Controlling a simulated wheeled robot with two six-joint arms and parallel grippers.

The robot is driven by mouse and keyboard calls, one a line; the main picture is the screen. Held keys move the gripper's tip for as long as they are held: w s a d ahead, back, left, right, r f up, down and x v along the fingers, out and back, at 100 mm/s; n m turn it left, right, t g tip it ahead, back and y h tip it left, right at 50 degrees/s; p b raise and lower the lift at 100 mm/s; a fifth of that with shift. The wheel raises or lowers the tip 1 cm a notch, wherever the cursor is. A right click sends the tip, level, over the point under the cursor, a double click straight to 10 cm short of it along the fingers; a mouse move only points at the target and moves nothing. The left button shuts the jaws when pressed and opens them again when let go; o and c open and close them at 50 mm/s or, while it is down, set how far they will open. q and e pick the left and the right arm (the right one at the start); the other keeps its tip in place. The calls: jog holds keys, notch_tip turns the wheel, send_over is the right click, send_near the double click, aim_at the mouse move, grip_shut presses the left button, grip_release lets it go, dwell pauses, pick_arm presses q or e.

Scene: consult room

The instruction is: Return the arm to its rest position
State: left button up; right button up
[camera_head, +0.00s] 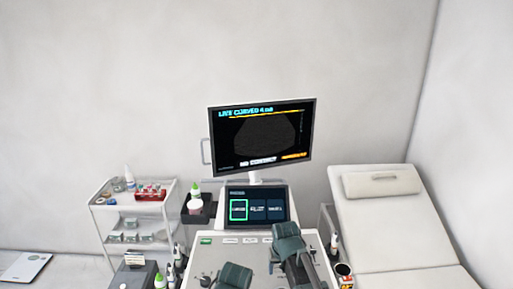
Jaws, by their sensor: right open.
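My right gripper (288,241) is at the lower middle of the head view, a dark teal shape over the light control panel of the ultrasound cart. It is open, and I see nothing held in it. My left gripper (233,275) is at the bottom edge, left of the right one, also over the panel. It is partly cut off by the frame, and its fingers are too small to read. The ultrasound cart's panel (232,252) lies below a small touch screen (257,206).
A large monitor (262,135) shows "NO CONTACT" above the cart. A white trolley (107,204) with supplies stands left, beside a dark bin with bottles (196,205). An exam couch (396,235) with a pillow (382,183) is right. A scale (24,266) lies far left.

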jog(key=s+a+f+n+g+h+b, duration=0.1)
jog(key=s+a+g, duration=0.1)
jog(key=s, duration=0.9)
jog(key=s+a+f+n+g+b, duration=0.1)
jog(key=s+a+f+n+g, duration=0.1)
jog(key=s, duration=0.8)
notch_tip(320, 180, down, 50)
jog(key=b, duration=4.9)
jog(key=shift+d+r+t, duration=0.25)
jog(key=shift+t, duration=0.05)
